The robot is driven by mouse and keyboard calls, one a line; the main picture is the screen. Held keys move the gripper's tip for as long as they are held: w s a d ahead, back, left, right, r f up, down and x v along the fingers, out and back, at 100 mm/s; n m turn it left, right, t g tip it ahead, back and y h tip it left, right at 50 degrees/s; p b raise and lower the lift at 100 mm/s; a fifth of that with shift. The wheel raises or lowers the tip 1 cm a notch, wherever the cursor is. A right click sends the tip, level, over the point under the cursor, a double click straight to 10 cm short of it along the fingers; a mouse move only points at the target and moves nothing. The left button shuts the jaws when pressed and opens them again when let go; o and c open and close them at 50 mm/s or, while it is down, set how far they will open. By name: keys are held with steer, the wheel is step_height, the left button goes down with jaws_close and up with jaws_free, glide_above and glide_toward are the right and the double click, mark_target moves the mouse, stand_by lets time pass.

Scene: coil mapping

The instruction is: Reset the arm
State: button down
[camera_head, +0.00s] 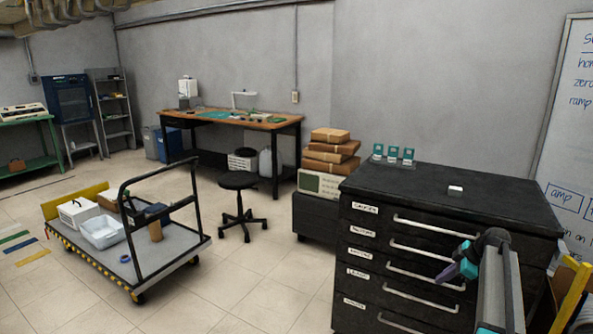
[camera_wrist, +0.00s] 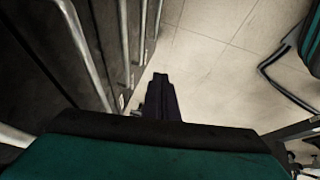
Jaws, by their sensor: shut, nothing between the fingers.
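My gripper (camera_head: 446,273) is in front of the dark drawer cabinet (camera_head: 446,178) at the right of the head view. In the wrist view my gripper (camera_wrist: 160,78) shows as dark purple fingers held together, with nothing between them. The drawer fronts and metal handles (camera_wrist: 86,50) run along the left of that view, and pale floor tiles lie beyond the fingertips. My arm covers part of the cabinet's lower right front in the head view.
A small white block (camera_head: 456,188) and several teal items (camera_head: 392,152) sit on the cabinet top. A cart (camera_head: 180,248) with bins stands at the left, and a black stool (camera_head: 239,183) is behind it. Open floor lies between cart and cabinet. A whiteboard (camera_head: 570,130) is at the right.

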steer(key=s+a+f+g+y, duration=0.15)
steer(key=s+a+f, duration=0.35)
steer(key=a+f, duration=0.75)
steer(key=s+a+f+g, duration=0.3)
steer(key=s+a+f, duration=0.2)
steer(key=a+f, duration=0.75)
steer(key=s+a+f+g+h, duration=0.1)
steer(key=s+a+f+g, duration=0.1)
steer(key=s+a+f, duration=0.4)
steer(key=s+a+f+g, duration=0.1)
steer(key=s+a+f, duration=0.35)
steer(key=s, duration=0.35)
steer(key=s+f+m+g+h, duration=0.1)
steer(key=s+m, duration=0.5)
steer(key=s, duration=0.6)
steer(key=s+a+f+m+g+h, duration=0.1)
steer(key=s+f+m+h, duration=0.2)
steer(key=s, duration=1)
steer(key=shift+s+a+f+m+g, duration=0.15)
steer(key=shift+a+f+m+g, duration=0.2)
steer(key=shift+m, duration=1.35)
